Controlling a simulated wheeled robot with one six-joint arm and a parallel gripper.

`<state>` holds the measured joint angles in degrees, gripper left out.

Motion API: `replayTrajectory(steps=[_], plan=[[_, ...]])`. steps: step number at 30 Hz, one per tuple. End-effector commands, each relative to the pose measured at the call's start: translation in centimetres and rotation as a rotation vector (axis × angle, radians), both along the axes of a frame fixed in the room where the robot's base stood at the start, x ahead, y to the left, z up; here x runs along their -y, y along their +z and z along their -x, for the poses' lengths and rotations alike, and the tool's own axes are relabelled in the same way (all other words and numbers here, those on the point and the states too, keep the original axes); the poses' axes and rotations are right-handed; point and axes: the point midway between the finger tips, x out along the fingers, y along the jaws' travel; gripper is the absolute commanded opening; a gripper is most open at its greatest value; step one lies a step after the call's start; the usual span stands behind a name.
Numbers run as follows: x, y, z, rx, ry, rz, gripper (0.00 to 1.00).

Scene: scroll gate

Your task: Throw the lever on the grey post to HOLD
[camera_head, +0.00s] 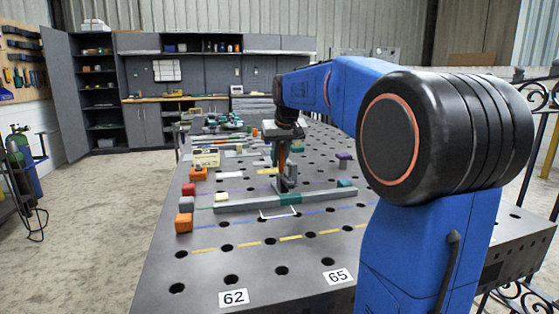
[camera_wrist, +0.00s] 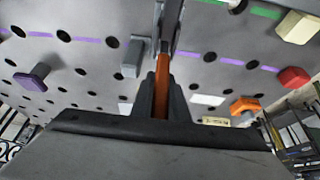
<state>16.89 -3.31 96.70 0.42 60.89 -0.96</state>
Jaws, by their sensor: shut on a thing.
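An orange lever (camera_head: 282,158) shows at the post, below my gripper (camera_head: 283,143). In the wrist view the lever (camera_wrist: 162,88) runs up between the two dark fingers of my gripper (camera_wrist: 161,84), which are shut on it. The grey post (camera_wrist: 168,30) shows above it there. The lever's far end and its pivot are partly hidden. I cannot read any HOLD marking.
The grey rail (camera_head: 248,204) with a green middle part lies in front of the post. A small cream sign (camera_head: 206,158) stands farther back. The near table (camera_head: 255,262) is clear.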

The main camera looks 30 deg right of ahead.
Motion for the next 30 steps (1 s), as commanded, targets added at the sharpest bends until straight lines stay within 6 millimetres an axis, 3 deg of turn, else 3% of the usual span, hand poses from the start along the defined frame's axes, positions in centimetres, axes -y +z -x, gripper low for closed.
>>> replayTrajectory(steps=[15, 29, 30], plan=[[-0.6, 0.3, 2.1, 0.292, -0.001, 0.084, 0.00], [-0.7, 0.3, 2.3, 0.328, 0.000, 0.094, 0.00], [-0.7, 0.3, 2.3, 0.327, 0.000, 0.094, 0.21]])
